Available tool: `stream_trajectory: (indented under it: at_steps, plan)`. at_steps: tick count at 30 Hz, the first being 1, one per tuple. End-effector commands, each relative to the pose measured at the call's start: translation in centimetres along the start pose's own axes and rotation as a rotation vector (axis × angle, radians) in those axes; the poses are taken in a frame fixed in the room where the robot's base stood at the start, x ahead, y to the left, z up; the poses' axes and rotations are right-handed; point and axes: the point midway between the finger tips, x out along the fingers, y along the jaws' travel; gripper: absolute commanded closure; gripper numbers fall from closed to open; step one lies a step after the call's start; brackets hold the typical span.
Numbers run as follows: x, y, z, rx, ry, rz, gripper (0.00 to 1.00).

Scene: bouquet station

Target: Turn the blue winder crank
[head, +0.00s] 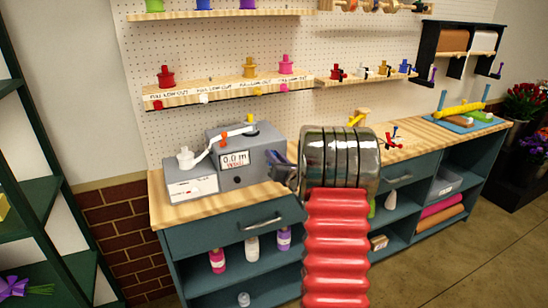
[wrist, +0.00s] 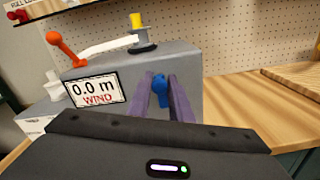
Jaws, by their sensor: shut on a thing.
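The grey winder box (head: 238,155) stands on the wooden counter, its screen reading "0.0 m WIND". In the wrist view the box (wrist: 200,80) fills the middle. The blue crank (wrist: 158,88) sticks out of its side, and the two purple fingers of my gripper (wrist: 160,80) are shut on it, one on each side. In the head view my gripper (head: 282,170) is at the box's right side, where the crank is hard to make out. The crank's root is partly hidden by the fingers.
On the box are a yellow-topped spool (wrist: 138,28), a white strip and an orange-knobbed arm (wrist: 62,42). A smaller light-grey unit (head: 190,182) stands left of it. Shelves with spools (head: 222,85) hang above.

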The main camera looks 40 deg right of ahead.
Motion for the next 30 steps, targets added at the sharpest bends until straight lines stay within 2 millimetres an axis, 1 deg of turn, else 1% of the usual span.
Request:
stream_trajectory:
  at_steps: [8, 14, 20, 30]
  plan:
    - [0.0, 0.0, 0.0, 0.022, 0.000, 0.002, 1.00]
    - [0.0, -0.4, 0.1, 0.092, 0.000, 0.002, 1.00]
    - [0.0, -1.1, 0.2, 0.219, 0.000, 0.002, 1.00]
    - [0.0, -2.6, 0.1, 0.526, 0.000, 0.002, 1.00]
